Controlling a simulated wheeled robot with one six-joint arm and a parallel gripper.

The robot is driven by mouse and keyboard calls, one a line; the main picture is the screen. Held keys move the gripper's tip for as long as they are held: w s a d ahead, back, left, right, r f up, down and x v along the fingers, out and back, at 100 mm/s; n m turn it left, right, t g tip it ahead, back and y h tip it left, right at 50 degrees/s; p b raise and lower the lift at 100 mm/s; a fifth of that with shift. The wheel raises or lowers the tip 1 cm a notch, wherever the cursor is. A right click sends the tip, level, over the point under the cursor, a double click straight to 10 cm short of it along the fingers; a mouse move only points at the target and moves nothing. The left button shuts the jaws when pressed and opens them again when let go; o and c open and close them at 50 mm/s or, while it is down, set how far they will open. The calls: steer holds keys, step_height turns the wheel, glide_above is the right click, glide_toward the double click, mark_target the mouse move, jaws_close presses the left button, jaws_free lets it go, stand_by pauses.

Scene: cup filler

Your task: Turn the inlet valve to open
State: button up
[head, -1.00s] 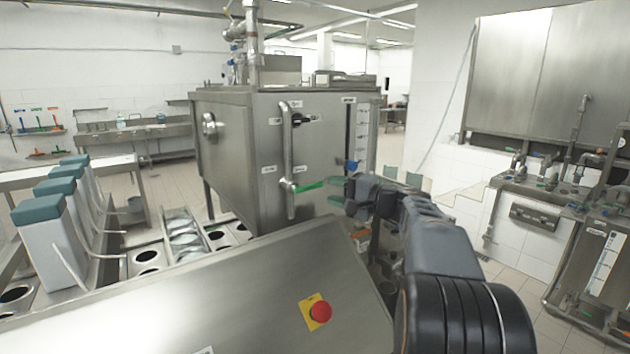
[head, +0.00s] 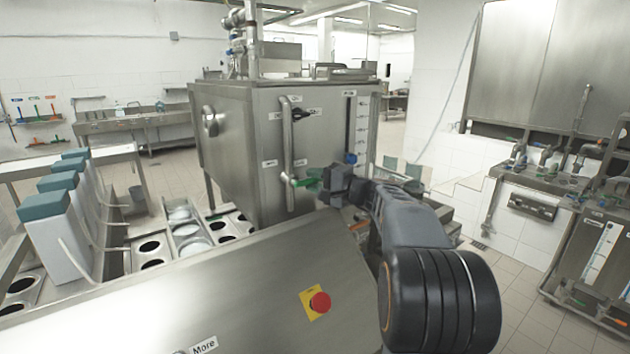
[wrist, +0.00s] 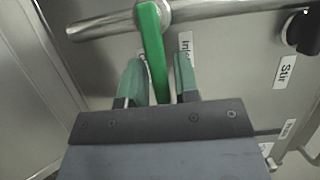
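The inlet valve is a green lever handle (head: 305,182) on a vertical steel pipe (head: 286,140) at the front of the steel tank. The handle points right, across the pipe. In the wrist view the green handle (wrist: 152,50) runs down from the pipe (wrist: 205,12) into the space between my fingertips. My gripper (head: 322,180) is at the handle's free end, and its green fingertips (wrist: 158,80) stand apart on either side of it. The handle is nearer the left finger, with a clear gap to the right finger. A label partly hidden by the right finger (wrist: 186,42) is beside the handle.
The steel tank (head: 235,150) stands behind the valve. A black knob (wrist: 303,32) by a "Stir" label is at the right in the wrist view. A sloped steel cover (head: 240,285) with a red button (head: 320,301) lies in front, below my arm.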

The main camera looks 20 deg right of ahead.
jaws_close()
